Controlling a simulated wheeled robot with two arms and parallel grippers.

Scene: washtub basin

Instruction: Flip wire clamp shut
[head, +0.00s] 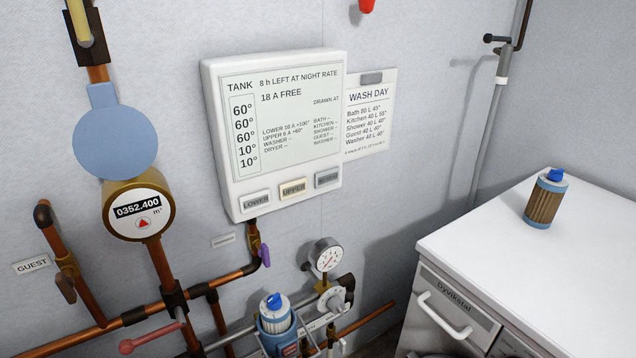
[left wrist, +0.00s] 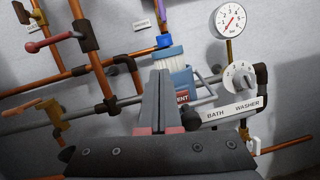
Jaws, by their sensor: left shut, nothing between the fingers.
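A filter with a white ribbed cartridge (head: 275,318) and a blue knob on top sits in a blue housing among the pipes at the bottom of the head view. It also shows in the left wrist view, where the cartridge (left wrist: 168,60) stands just beyond my left gripper (left wrist: 158,76). That gripper is shut and empty, its fingers covering part of the blue housing (left wrist: 182,82). Grey bars beside the housing (left wrist: 206,76) may belong to the wire clamp; I cannot tell its position. My right gripper is in neither view.
A pressure gauge (head: 325,255) and a numbered dial (head: 333,299) stand right of the filter. Copper pipes and a pink-red lever (head: 150,338) lie to its left. A white cabinet (head: 470,245) at right carries a second, brown filter cartridge (head: 545,202).

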